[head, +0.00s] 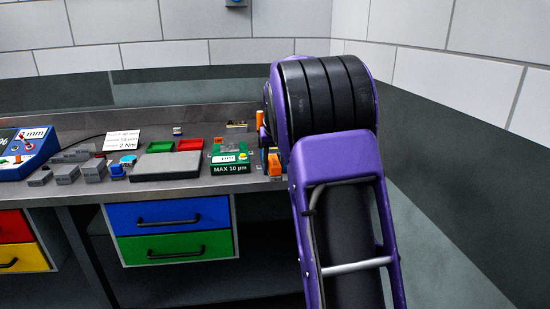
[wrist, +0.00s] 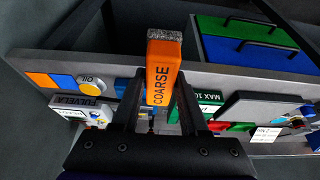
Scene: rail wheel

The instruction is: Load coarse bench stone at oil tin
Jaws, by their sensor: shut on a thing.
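The coarse bench stone (wrist: 160,72) is an orange block marked COARSE with a grey, gritty end. In the wrist view it stands out between the fingers of my gripper (wrist: 158,102), which is shut on it. The bench surface lies behind it. A tin marked OIL (wrist: 90,82) is to the left of the stone in the wrist view, apart from it. In the head view my purple arm hides the right end of the bench, and the oil tin cannot be made out there. Small orange patches show beside the arm, but I cannot tell which is the stone.
A green box marked MAX 10 µm (head: 230,165) stands close left of my arm. A grey plate (head: 165,165), red tray (head: 190,144) and green tray (head: 160,147) lie further left, with several grey blocks beyond. Blue and green drawers (head: 170,228) are under the bench.

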